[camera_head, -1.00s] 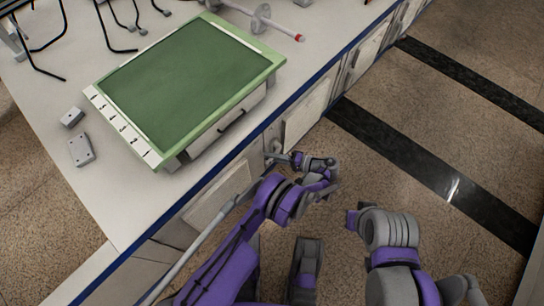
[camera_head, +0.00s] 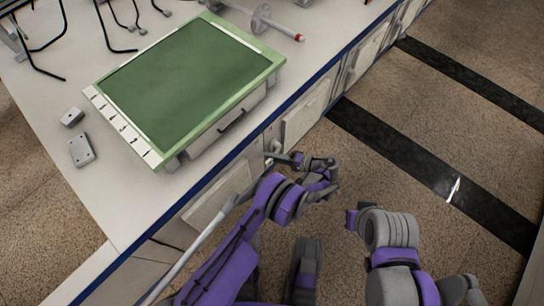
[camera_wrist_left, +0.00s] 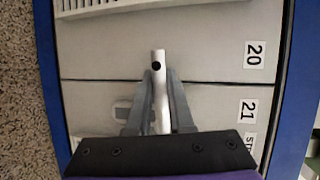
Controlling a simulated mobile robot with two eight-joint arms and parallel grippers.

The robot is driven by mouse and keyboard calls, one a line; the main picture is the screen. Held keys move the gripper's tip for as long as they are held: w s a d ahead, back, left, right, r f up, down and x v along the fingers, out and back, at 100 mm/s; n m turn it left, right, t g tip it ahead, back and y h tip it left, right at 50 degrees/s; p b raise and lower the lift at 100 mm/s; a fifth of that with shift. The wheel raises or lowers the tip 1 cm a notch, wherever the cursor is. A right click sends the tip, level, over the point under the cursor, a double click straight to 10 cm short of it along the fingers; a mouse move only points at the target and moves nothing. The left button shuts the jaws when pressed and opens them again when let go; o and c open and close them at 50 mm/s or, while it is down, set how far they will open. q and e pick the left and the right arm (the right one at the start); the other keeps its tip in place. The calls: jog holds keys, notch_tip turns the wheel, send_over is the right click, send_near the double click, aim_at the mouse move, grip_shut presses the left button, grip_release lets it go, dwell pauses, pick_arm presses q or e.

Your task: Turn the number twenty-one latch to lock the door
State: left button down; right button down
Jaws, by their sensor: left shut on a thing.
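The number twenty-one latch is a pale rod-like handle (camera_wrist_left: 159,75) with a dark hole near its end, in the left wrist view. The plate labelled 21 (camera_wrist_left: 248,110) is on the panel right of it. The handle's free end crosses the seam onto the panel labelled 20 (camera_wrist_left: 254,55). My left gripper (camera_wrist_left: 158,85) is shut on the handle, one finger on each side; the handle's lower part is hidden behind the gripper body. In the head view, my left gripper (camera_head: 281,158) is at the cabinet front, below the bench edge. My right arm is at lower right; its fingers do not show.
A bench (camera_head: 60,175) with a blue edge stands over the cabinet doors. A green-topped frame (camera_head: 190,80), two small grey blocks (camera_head: 82,151) and a rod with a disc (camera_head: 262,18) lie on it. The speckled floor (camera_head: 400,185) to the right is open.

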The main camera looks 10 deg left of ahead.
pick_arm(q)
jog(key=shift+f, duration=0.1)
jog(key=n, duration=0.1)
jog(key=f+n+h, duration=0.1)
jog(key=shift+w+d+f+n+t+h, duration=0.2)
jog(key=shift+n+t+h, duration=0.1)
jog(key=shift+t, duration=0.1)
jog(key=shift+w+d+f+n+t+h, duration=0.15)
jog(key=shift+f+n+t+h, duration=0.15)
jog(key=shift+n, duration=0.25)
jog(key=shift+w+f+n+t+h, duration=0.2)
jog(key=shift+f+n+h, duration=0.15)
jog(key=shift+n, duration=0.2)
jog(key=c, duration=0.8)
grip_release()
jog(key=p+v, duration=0.2)
jog(key=v, duration=0.9)
jog(key=shift+p, duration=0.3)
